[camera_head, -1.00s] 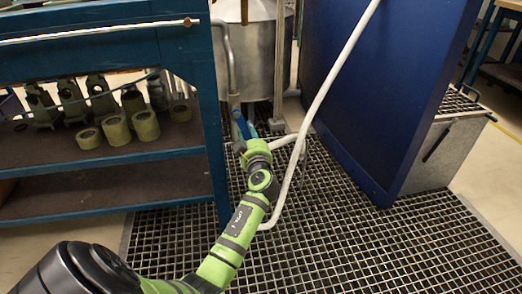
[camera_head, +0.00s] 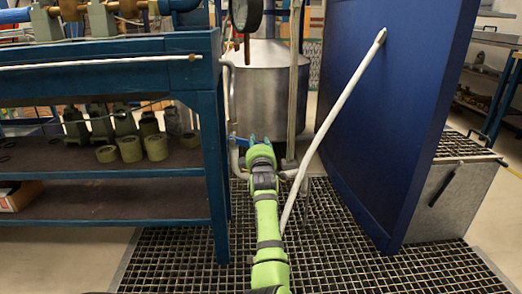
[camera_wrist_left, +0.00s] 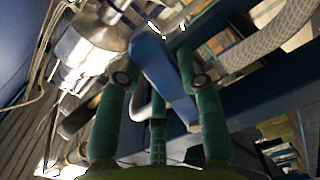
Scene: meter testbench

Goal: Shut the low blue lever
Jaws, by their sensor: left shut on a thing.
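The low blue lever (camera_wrist_left: 162,80) runs between the green fingers of my left gripper in the left wrist view, slanting from the upper middle down to the right. My left gripper (camera_head: 260,140) is shut on it. In the head view the gripper reaches away from me, low in front of the metal tank, and its body mostly hides the lever. The gripper also shows in the left wrist view (camera_wrist_left: 160,84), with a finger on each side of the lever. My right gripper is in neither view.
A blue workbench (camera_head: 212,150) with shelves stands close to the left of my arm. A white pole (camera_head: 335,105) slants past on the right, before a large blue panel (camera_head: 400,110). The metal tank (camera_head: 270,90) stands behind. Grating (camera_head: 330,240) covers the floor.

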